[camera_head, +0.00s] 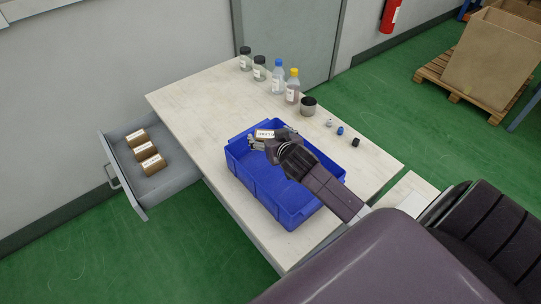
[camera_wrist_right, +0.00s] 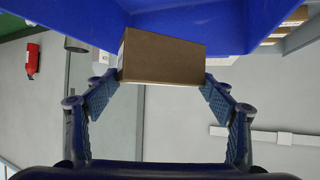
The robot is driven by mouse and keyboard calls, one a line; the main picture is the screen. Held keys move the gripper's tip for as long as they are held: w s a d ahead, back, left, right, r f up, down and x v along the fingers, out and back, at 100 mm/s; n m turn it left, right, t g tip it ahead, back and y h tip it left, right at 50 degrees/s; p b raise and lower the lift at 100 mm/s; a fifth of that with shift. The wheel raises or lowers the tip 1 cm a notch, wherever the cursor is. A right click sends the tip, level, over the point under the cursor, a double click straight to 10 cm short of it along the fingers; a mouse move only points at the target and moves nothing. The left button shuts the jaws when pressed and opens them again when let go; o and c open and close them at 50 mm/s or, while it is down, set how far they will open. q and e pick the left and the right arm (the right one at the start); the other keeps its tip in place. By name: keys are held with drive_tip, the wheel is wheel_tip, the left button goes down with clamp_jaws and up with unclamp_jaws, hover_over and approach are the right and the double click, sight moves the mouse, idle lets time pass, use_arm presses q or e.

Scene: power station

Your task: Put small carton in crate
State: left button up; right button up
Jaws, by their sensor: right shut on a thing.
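The small carton is brown with a white label on top (camera_head: 264,134). It is at the left back part of the blue crate (camera_head: 268,190) in the head view, seen over the crate's opening. My right gripper (camera_head: 262,143) is shut on it. In the right wrist view the brown carton (camera_wrist_right: 162,58) sits between the two fingertips, with the blue crate wall (camera_wrist_right: 190,20) close by it. I cannot tell whether the carton touches the crate floor. My left gripper is not in view.
The crate stands on a pale table (camera_head: 190,100). Several bottles and jars (camera_head: 278,76), a dark cup (camera_head: 308,106) and small caps (camera_head: 340,131) stand along the back. An open grey drawer (camera_head: 170,180) at left holds several brown labelled containers (camera_head: 145,151).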

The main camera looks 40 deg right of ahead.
drive_tip(key=f, duration=0.5)
drive_tip(key=shift+w, duration=0.25)
wheel_tip(320, 180, down, 3)
drive_tip(key=shift+r, duration=0.1)
wheel_tip(320, 180, down, 4)
drive_tip(key=shift+r, duration=0.1)
drive_tip(key=o, duration=0.9)
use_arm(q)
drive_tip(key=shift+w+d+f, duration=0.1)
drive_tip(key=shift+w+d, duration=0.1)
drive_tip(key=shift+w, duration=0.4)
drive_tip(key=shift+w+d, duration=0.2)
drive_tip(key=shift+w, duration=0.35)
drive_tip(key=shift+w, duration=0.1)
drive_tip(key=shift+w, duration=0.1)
